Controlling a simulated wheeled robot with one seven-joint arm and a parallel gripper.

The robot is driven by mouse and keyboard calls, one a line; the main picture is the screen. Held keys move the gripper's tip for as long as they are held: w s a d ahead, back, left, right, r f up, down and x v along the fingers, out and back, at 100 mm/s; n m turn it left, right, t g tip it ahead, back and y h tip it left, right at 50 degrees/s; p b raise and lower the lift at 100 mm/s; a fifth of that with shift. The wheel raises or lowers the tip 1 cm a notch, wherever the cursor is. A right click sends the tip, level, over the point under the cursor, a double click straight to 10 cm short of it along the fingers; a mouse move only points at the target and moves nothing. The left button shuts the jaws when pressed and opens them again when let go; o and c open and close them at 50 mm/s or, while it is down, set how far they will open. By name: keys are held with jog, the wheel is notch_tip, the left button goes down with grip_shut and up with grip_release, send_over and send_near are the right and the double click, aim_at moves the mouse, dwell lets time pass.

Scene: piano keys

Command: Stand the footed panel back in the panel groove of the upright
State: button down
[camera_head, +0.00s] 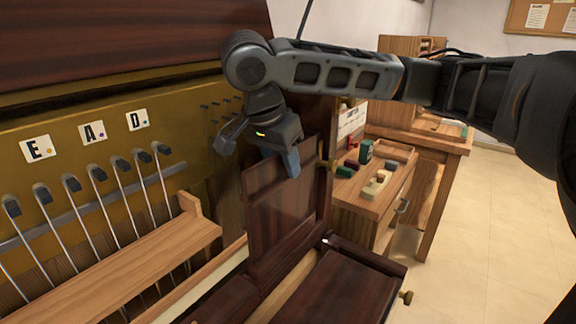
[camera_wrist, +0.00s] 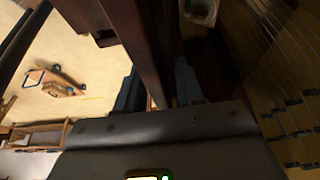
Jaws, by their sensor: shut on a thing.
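The dark brown footed panel (camera_head: 283,212) stands roughly upright at the right end of the open upright (camera_head: 95,125). My gripper (camera_head: 288,163) is shut on the panel's top edge. In the wrist view the panel (camera_wrist: 138,45) runs between the two blue-grey fingers of my gripper (camera_wrist: 158,92). The panel's lower edge is close to the dark case parts at the front of the upright. I cannot tell whether its feet sit in the groove; the groove is not clearly visible.
A wooden rail (camera_head: 125,265) and several metal rods lie left of the panel. A dark lid (camera_head: 335,290) with a brass knob lies in front. A side cabinet (camera_head: 365,200) holding small coloured blocks stands behind right. The floor (camera_head: 490,240) at right is clear.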

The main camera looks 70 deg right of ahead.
jog(key=shift+w+d+b, duration=0.15)
jog(key=shift+w+b, duration=0.15)
jog(key=shift+w, duration=0.25)
jog(key=shift+w+d+b, duration=0.15)
jog(key=shift+w+b, duration=0.1)
jog(key=shift+w, duration=0.3)
jog(key=shift+s+d+f+b, duration=0.15)
jog(key=shift+d+f+b, duration=0.05)
jog(key=shift+d+b, duration=0.35)
jog(key=shift+s+d+f+b, duration=0.15)
jog(key=shift+d+b, duration=0.3)
jog(key=shift+b, duration=0.05)
jog(key=shift+f+b, duration=0.6)
jog(key=shift+f, duration=1.4)
jog(key=shift+a+f+p, duration=0.15)
jog(key=shift+f+p, duration=0.05)
jog(key=shift+p, duration=0.7)
jog(key=c, duration=0.6)
grip_release()
jog(key=shift+p+v, duration=0.65)
jog(key=shift+v, duration=3.25)
